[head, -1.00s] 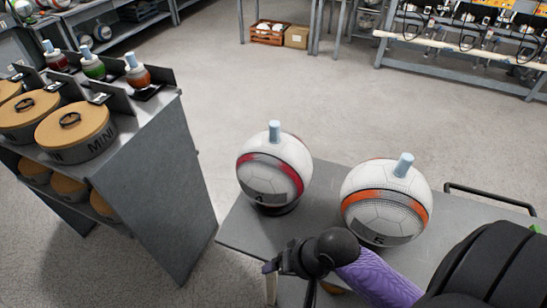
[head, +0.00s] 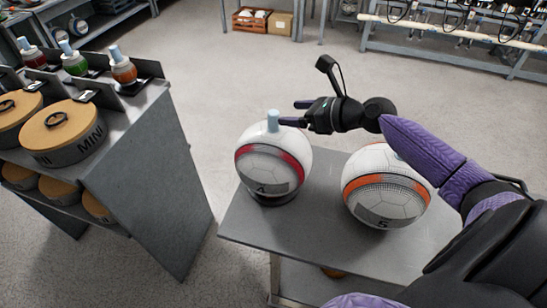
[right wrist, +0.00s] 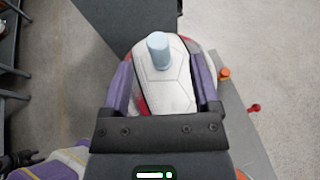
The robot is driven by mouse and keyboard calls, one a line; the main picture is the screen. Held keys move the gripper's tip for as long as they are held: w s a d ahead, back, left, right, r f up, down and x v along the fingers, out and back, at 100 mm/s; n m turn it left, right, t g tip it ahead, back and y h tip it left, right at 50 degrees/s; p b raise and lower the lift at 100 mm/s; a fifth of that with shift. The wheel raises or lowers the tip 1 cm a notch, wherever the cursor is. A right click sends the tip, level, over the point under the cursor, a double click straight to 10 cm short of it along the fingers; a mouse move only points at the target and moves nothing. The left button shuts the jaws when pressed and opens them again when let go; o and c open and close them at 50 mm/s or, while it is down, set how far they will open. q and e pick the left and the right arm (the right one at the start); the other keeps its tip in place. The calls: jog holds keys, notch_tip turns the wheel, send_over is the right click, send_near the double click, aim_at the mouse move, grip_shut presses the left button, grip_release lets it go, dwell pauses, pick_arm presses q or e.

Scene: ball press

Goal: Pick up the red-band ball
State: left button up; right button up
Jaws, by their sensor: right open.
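The red-band ball (head: 273,160) is white with a red band and a pale blue peg on top. It sits on a dark ring on the left part of the grey table. My right gripper (head: 291,112) is open at the top of this ball, just right of the peg, fingers pointing left. In the right wrist view its two purple fingers (right wrist: 162,90) stand on either side of the white ball (right wrist: 168,85). Whether they touch it is unclear. My left gripper does not show clearly.
The grey table (head: 310,235) has bare room in front of the balls. A grey cabinet (head: 150,190) with wooden-lidded pots stands to the left, a floor gap between. A crate (head: 251,20) and workbenches are far behind.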

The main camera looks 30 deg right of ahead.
aim_at(267, 126)
jog(key=b+x, duration=0.1)
jog(key=x, duration=0.3)
jog(key=f+b+x, duration=0.1)
jog(key=x, duration=0.3)
jog(key=shift+s+a+b, duration=0.1)
jog(key=shift+b, duration=0.25)
jog(key=shift+r, duration=0.1)
jog(key=c, duration=0.9)
grip_shut()
